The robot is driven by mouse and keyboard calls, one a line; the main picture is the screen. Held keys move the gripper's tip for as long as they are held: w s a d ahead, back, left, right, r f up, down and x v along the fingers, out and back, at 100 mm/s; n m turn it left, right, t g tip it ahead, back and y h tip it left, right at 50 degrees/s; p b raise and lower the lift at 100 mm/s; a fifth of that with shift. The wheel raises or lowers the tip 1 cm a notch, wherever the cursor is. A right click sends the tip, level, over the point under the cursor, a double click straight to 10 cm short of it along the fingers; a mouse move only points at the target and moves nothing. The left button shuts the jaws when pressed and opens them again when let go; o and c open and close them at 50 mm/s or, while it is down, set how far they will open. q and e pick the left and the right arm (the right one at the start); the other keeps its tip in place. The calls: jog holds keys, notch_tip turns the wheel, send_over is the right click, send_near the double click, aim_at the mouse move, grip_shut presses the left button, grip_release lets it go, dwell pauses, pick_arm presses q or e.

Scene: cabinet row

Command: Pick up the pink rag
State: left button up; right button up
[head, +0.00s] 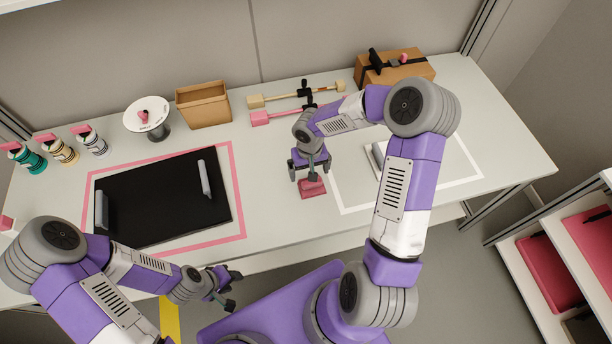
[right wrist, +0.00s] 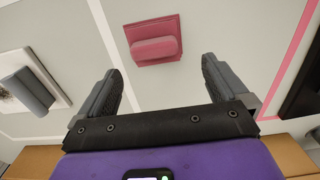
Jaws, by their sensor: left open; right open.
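The pink rag (head: 312,188) lies on the white table between the pink-outlined and white-outlined areas. It is a flat square with a raised grip bar, and shows whole in the right wrist view (right wrist: 155,42). My right gripper (head: 310,170) is open above the rag, pointing down; in the right wrist view the fingers (right wrist: 160,85) are spread and empty, with the rag beyond their tips and between their lines. My left gripper (head: 232,288) is open and empty in front of the table's front edge, away from the rag.
A black mat (head: 150,215) with two grey handles lies inside the pink outline. A grey-handled item (head: 377,155) is by the white outline. A brown bin (head: 203,105), mallets (head: 290,97), a cardboard box (head: 400,72) and a round stand (head: 148,115) line the back.

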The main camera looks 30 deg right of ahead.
aim_at(312, 185)
jog(key=f, duration=0.4)
jog(key=s+f+b, duration=0.1)
jog(key=f, duration=0.1)
jog(key=shift+s+d+f, duration=0.1)
jog(key=shift+d+f, duration=0.1)
jog(key=shift+d, duration=0.05)
jog(key=c, duration=1)
